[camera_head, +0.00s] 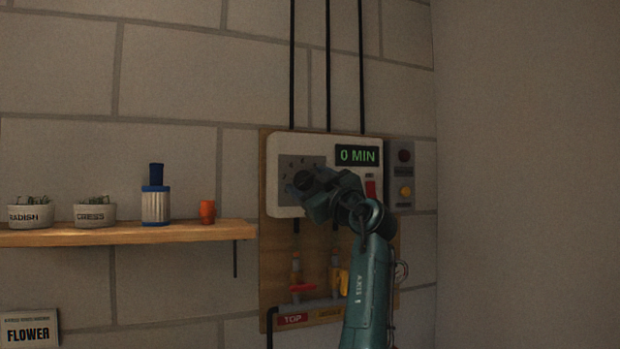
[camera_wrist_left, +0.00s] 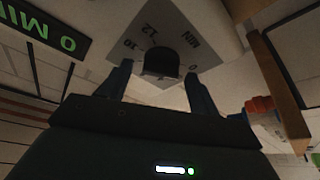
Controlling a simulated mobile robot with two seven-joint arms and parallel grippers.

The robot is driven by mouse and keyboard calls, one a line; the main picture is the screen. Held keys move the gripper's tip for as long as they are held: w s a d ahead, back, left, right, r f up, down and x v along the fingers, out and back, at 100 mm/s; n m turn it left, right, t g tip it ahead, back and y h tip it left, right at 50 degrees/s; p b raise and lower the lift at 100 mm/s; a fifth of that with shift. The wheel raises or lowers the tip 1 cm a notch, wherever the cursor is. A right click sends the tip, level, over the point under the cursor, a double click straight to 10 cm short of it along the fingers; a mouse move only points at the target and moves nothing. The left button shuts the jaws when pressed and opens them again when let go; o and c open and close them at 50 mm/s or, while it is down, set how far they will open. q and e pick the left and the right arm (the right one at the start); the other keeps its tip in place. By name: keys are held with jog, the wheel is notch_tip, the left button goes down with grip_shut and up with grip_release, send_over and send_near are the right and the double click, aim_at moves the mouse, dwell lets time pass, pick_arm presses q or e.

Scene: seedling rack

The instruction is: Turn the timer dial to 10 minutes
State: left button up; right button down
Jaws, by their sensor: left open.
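The timer box (camera_head: 275,150) is a white panel on a wooden board, with a grey dial plate (camera_head: 290,162). Its display (camera_head: 357,155) shows green "0 MIN". The display also shows upside down in the left wrist view (camera_wrist_left: 42,28). My left gripper (camera_head: 300,182) is in front of the dial plate and hides the knob in the head view. In the left wrist view the dark round dial knob (camera_wrist_left: 161,62) sits between the two open fingers (camera_wrist_left: 157,72), with a gap at each side. Printed numbers and "MIN" surround the knob. My right gripper is not in view.
A red switch (camera_head: 371,189) is right of the gripper. A side box (camera_head: 400,172) carries an amber button. Below are valves with red (camera_head: 303,288) and yellow (camera_head: 343,280) handles. A wooden shelf (camera_head: 130,235) at left holds pots, a blue-capped canister (camera_head: 155,200) and an orange cup (camera_head: 207,211).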

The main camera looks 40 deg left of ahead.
pick_arm(q)
jog(key=shift+c, duration=0.4)
jog(key=c, duration=0.9)
